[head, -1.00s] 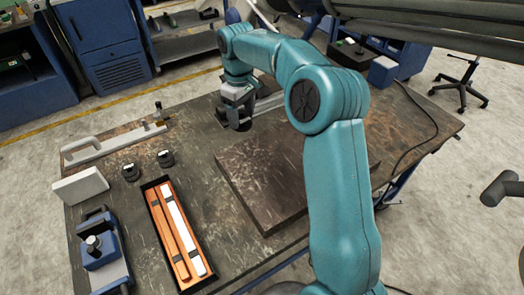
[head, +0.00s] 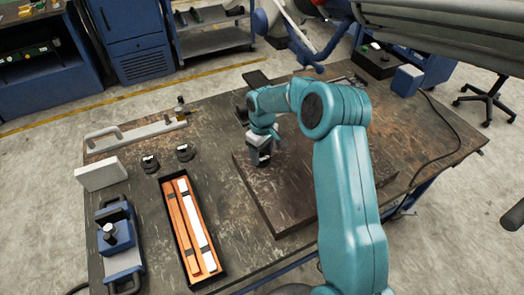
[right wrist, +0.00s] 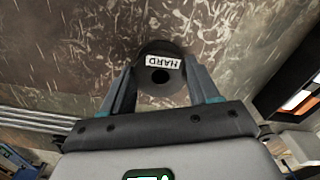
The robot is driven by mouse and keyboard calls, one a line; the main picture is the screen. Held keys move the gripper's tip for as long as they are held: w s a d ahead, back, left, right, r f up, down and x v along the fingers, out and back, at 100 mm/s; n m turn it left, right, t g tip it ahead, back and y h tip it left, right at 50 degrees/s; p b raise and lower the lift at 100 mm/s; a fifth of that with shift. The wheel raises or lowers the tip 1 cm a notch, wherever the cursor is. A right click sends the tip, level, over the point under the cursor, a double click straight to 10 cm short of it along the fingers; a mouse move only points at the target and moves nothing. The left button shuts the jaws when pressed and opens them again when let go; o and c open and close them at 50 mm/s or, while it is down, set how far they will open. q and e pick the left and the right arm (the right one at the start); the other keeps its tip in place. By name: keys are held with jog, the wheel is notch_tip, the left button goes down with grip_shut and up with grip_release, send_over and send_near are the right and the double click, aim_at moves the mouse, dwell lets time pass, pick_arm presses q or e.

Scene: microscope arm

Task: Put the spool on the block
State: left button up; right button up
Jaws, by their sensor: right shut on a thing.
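My right gripper (head: 262,160) is shut on a dark round spool (right wrist: 160,72), which has a white label reading HARD and a hole in its middle. In the head view the gripper is over the far left part of a wide, flat dark block (head: 292,205) on the bench. The gripper hides most of the spool there, and I cannot tell whether the spool touches the block. Two other small black spools (head: 150,164) (head: 184,152) stand on the bench to the left. My left gripper does not show.
An orange-lined case (head: 192,232) lies left of the dark block. A pale rectangular block (head: 102,174), a blue device (head: 117,237) and a handled straightedge (head: 137,135) are further left. A cable runs along the right side. The block's near surface is clear.

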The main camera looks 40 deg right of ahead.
jog(key=shift+w, duration=0.1)
jog(key=shift+f, duration=0.15)
jog(key=o, duration=1.2)
jog(key=shift+c, duration=0.2)
jog(key=shift+r, duration=0.65)
notch_tip(320, 180, up, 11)
jog(key=b, duration=0.1)
